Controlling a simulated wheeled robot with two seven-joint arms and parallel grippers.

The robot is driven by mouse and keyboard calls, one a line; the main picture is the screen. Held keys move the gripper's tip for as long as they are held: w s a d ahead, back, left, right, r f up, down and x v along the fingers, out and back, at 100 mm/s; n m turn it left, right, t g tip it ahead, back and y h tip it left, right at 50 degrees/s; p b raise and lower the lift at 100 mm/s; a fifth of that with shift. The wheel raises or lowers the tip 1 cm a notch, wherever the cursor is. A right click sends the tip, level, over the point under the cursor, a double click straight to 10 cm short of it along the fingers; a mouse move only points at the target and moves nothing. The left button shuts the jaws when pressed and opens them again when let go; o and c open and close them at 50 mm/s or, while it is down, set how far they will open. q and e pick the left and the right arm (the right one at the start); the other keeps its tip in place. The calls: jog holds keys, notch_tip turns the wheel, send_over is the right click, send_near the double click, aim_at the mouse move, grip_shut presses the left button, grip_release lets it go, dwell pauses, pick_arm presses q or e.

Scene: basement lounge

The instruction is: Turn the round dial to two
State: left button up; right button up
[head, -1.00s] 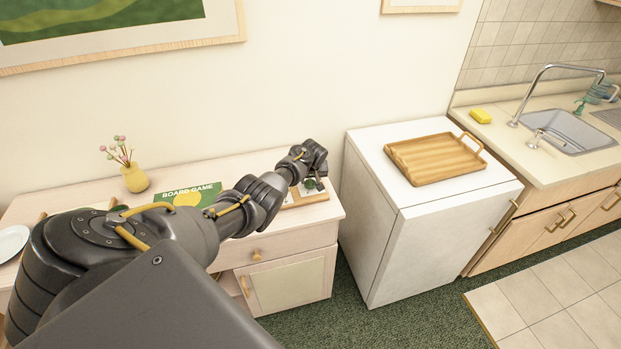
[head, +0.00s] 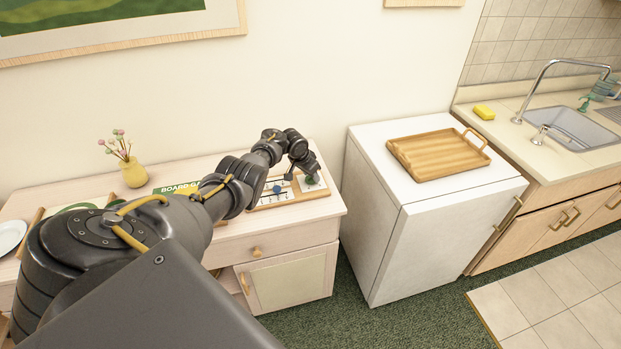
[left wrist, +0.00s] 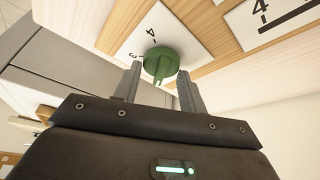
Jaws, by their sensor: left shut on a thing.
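In the head view the dial (head: 310,181) shows small under my left gripper (head: 307,176), at the right end of a wooden board (head: 262,205) on the dresser. The dial's pointer and its other numbers cannot be made out. My right gripper is not in view.
The board also has a blue knob (head: 277,188) on a white plate. A green board game box (head: 176,188) and a yellow vase (head: 134,174) stand further left on the dresser (head: 325,208). A white cabinet with a wooden tray (head: 437,155) stands to the right.

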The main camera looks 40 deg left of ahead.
pick_arm(q)
jog(key=shift+f+m+h+b, duration=0.1)
jog(key=shift+m+h+b, duration=0.3)
jog(key=shift+m+b, duration=0.45)
jog(key=o, duration=1)
jog(key=shift+c, duration=0.2)
jog(key=shift+a+r+p, duration=0.1)
jog(key=shift+r+p, duration=0.2)
jog(key=shift+r, duration=0.05)
jog(key=d+p+v, duration=0.1)
jog(key=p+v, duration=0.2)
jog(key=v, duration=0.7)
jog(key=shift+a, duration=0.45)
